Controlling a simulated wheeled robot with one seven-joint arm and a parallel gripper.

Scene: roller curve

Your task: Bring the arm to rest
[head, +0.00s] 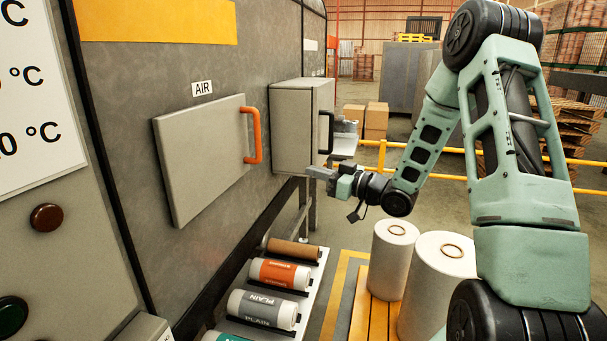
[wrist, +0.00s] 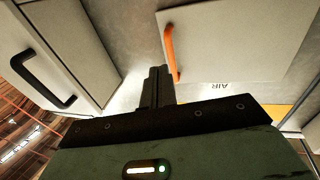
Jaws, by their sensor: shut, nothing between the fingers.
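My gripper (head: 312,172) is at the end of my green arm in the head view, shut and empty. It is in front of the machine wall, below and beside the grey box with a black handle (head: 326,132). In the wrist view my gripper's fingers (wrist: 157,86) are together, with the orange handle (wrist: 171,52) of the AIR panel (wrist: 235,40) behind them. Whether the fingers touch the handle cannot be told from the wrist view; in the head view they stand apart from it.
The AIR panel also shows in the head view (head: 205,160). A rack of rolls, with an orange-labelled roll (head: 280,273), stands below. Large white rolls (head: 393,258) stand on a pallet near my arm. A yellow rail (head: 440,172) runs behind.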

